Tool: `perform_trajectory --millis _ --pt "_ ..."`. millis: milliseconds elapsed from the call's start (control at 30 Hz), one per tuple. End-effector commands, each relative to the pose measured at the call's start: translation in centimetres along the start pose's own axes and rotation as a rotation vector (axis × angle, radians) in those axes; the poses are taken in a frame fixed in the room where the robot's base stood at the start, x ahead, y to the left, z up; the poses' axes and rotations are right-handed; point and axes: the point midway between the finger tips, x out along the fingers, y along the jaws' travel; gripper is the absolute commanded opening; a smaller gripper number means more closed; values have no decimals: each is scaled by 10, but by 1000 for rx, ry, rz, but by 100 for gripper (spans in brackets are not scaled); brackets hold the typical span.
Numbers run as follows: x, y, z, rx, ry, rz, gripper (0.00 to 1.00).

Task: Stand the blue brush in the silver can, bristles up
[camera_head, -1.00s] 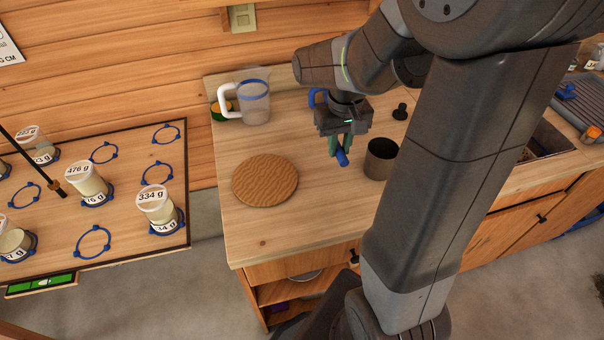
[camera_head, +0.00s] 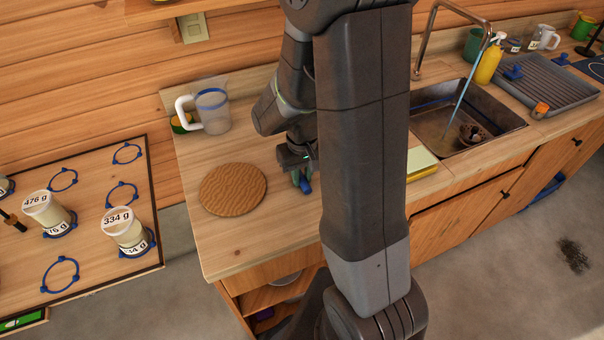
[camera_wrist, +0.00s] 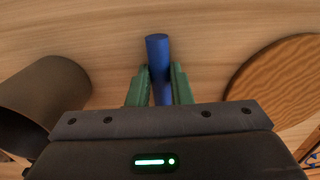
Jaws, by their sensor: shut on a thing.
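My gripper (camera_head: 301,180) is shut on the blue brush (camera_wrist: 157,52), low over the wooden counter. In the wrist view, the green fingers (camera_wrist: 159,88) grip its plain blue handle, whose round end sticks out beyond them. The handle end also shows below the fingers in the head view (camera_head: 306,188). I cannot see the bristles. The can (camera_wrist: 45,92), dark grey in this light, stands on the counter to the left of the fingers in the wrist view, apart from the brush. In the head view my arm hides the can.
A round wooden board (camera_head: 233,189) lies left of my gripper. A clear jug with a white handle (camera_head: 211,112) stands behind it. A sink (camera_head: 455,125) and drying rack (camera_head: 548,82) lie to the right. The counter front by the board is clear.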

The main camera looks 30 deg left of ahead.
Motion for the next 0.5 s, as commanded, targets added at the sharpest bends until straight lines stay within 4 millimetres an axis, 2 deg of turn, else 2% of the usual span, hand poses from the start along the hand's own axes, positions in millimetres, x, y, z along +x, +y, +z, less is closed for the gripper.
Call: perform_trajectory --millis 167,200,300,500 --pt "5 0 0 0 0 0 0" --pt "3 0 0 0 0 0 25" --pt "3 0 0 0 0 0 41" --pt "3 0 0 0 0 0 41"
